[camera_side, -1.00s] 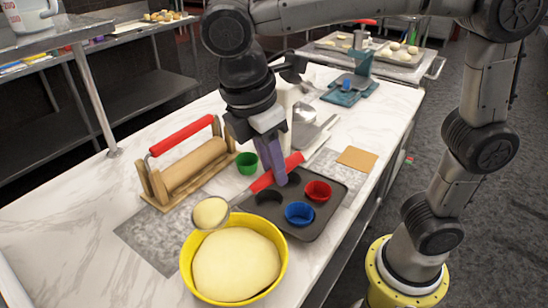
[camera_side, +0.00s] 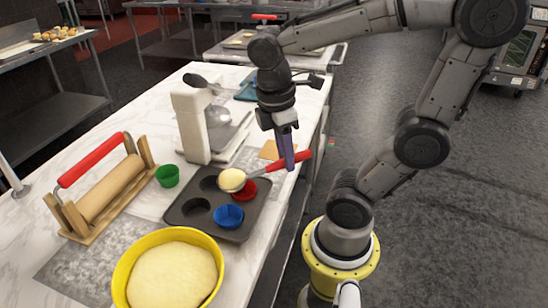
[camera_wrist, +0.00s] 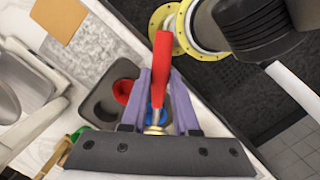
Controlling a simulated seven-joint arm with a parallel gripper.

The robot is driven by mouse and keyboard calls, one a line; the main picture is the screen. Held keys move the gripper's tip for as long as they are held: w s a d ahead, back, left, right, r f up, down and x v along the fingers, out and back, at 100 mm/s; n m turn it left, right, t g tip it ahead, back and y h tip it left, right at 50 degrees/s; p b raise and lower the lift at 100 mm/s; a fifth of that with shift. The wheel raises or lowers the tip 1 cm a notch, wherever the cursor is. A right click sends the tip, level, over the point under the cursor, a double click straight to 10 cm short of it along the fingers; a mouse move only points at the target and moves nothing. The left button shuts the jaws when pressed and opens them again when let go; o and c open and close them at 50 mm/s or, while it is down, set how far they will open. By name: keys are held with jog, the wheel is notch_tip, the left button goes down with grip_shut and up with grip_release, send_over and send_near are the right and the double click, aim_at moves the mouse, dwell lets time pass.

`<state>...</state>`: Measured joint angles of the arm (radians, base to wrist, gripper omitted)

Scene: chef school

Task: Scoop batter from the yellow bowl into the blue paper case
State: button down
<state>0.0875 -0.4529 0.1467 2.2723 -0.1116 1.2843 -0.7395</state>
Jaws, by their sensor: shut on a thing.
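My gripper (camera_side: 288,164) is shut on the red handle of a scoop (camera_side: 301,161). The scoop's bowl is full of pale batter (camera_side: 232,179) and hangs over the muffin tin (camera_side: 187,212), by the red paper case (camera_side: 244,193), partly hiding it. The blue paper case (camera_side: 228,216) sits in a cup of the tin, nearer the camera than the scoop's bowl. The yellow bowl (camera_side: 128,262) holds pale batter in the foreground. In the wrist view the red handle (camera_wrist: 161,65) runs between the purple fingers, and the blue case shows only in small part behind it.
A green case (camera_side: 167,176) stands left of the tin. A rolling pin on a wooden stand (camera_side: 66,218) is further left. A white mixer-like stand (camera_side: 187,125) is behind the tin. A tan square (camera_side: 270,150) lies near the right table edge.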

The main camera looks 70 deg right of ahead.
jog(key=shift+w+a+r+g+h, duration=0.4)
jog(key=shift+w+r+g+h, duration=0.15)
jog(key=shift+g+h, duration=0.2)
jog(key=shift+w+a+r+g+h, duration=0.3)
jog(key=shift+g+h, duration=0.2)
jog(key=shift+g, duration=0.2)
jog(key=shift+w+a+r+g+h, duration=0.25)
jog(key=shift+r+g+h, duration=0.15)
jog(key=shift+g, duration=0.25)
jog(key=shift+w+a+r+g+h, duration=0.3)
jog(key=shift+w+a+g+h, duration=0.2)
jog(key=shift+w+g+h, duration=0.15)
jog(key=shift+w+a+r+g+h, duration=0.35)
jog(key=shift+w+a+g+h, duration=0.1)
jog(key=shift+w+g+h, duration=0.25)
jog(key=shift+w+a+r+g+h, duration=0.3)
jog(key=shift+w+a+g+h, duration=0.25)
jog(key=shift+g, duration=0.2)
